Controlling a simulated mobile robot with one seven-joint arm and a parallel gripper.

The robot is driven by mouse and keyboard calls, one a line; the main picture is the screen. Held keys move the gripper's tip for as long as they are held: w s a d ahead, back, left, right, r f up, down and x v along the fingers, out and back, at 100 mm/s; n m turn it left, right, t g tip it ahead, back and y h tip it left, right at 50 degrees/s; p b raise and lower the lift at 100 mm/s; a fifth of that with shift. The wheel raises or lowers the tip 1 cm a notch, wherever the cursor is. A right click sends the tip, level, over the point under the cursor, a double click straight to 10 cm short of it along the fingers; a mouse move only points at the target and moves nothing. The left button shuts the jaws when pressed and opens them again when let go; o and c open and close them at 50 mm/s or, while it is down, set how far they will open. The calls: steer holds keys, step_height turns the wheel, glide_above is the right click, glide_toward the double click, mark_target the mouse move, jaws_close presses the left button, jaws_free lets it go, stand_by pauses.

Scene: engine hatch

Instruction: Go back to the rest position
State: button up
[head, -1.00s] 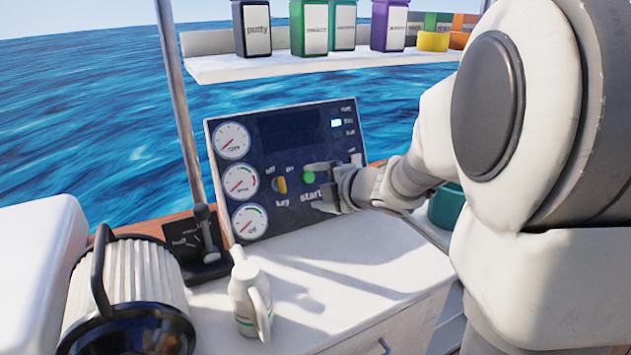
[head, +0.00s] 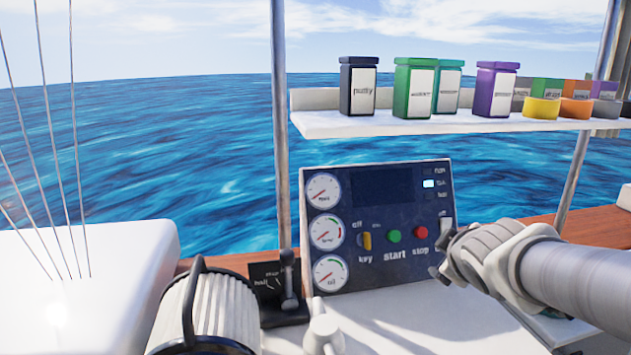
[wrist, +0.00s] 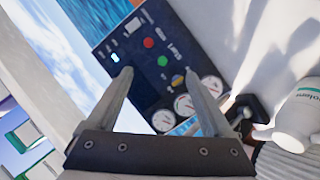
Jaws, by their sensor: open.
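My gripper (head: 446,257) is at the right of the dark control panel (head: 385,187) in the head view, near the white switch at its right edge. In the wrist view my gripper (wrist: 163,92) shows two fingers spread apart with nothing between them. The panel, also in the wrist view (wrist: 137,57), appears beyond the fingertips. It carries gauges, a yellow key switch (head: 366,240), a green start button (head: 393,236) and a red stop button (head: 421,233). I cannot tell from the head view whether a fingertip touches the panel.
A shelf (head: 420,124) with several bottles and tape rolls hangs above the panel. A throttle lever (head: 289,280) and a ribbed lantern-like object (head: 215,315) stand at the left. A white bottle (wrist: 297,118) is on the counter. Posts rise at left and right.

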steer(key=s+a+f+m+g+y, duration=0.1)
steer(key=s+a+f+m+g, duration=0.15)
steer(key=s, duration=0.35)
steer(key=s+a+f+m+g+y, duration=0.1)
steer(key=s+a+m, duration=0.25)
steer(key=s, duration=0.35)
steer(key=s+a+f+m+g+y, duration=0.1)
steer(key=s+a+m+g, duration=0.15)
steer(key=s, duration=0.35)
step_height(320, 180, up, 14)
steer(key=p, duration=1.4)
steer(key=shift+s+a+r+p, duration=0.15)
steer(key=shift+a+r+p, duration=0.1)
steer(key=shift+p, duration=0.15)
